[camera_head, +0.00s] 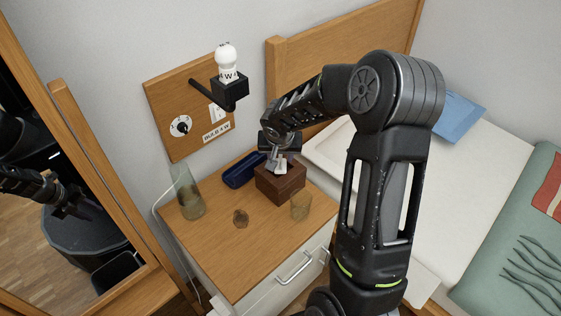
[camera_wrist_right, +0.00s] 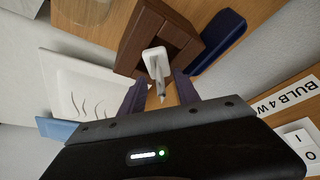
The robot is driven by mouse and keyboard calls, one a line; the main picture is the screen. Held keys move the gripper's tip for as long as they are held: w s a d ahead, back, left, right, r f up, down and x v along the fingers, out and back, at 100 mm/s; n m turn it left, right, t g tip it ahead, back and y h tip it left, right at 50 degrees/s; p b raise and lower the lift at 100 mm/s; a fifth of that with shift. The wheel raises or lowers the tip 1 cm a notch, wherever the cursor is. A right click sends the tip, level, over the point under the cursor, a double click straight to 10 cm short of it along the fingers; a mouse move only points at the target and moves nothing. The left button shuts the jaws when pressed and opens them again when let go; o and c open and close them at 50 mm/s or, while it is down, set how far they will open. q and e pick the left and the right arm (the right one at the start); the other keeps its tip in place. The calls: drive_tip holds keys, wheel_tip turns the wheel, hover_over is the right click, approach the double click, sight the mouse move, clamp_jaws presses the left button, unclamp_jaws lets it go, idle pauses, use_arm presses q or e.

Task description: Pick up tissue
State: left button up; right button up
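A white tissue (camera_head: 281,165) sticks up from the top of a brown wooden tissue box (camera_head: 283,185) on the bedside cabinet. My right gripper (camera_head: 280,153) points down just above the box, over the tissue. In the right wrist view the tissue (camera_wrist_right: 157,66) rises from the slot of the tissue box (camera_wrist_right: 140,35). The two dark fingers of the right gripper (camera_wrist_right: 160,92) stand apart on either side of the tissue's upper end. I cannot tell whether either finger touches it. My left gripper does not show directly.
On the cabinet top (camera_head: 255,235), a blue case (camera_head: 243,170) lies behind the box, a glass carafe (camera_head: 187,192) stands left, and a glass (camera_head: 301,206) stands close in front. A small brownish round object (camera_head: 240,218) lies near the middle. A wall lamp (camera_head: 229,85) hangs above. A bed (camera_head: 470,175) is right.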

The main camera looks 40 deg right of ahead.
idle(0.5)
clamp_jaws()
idle(0.4)
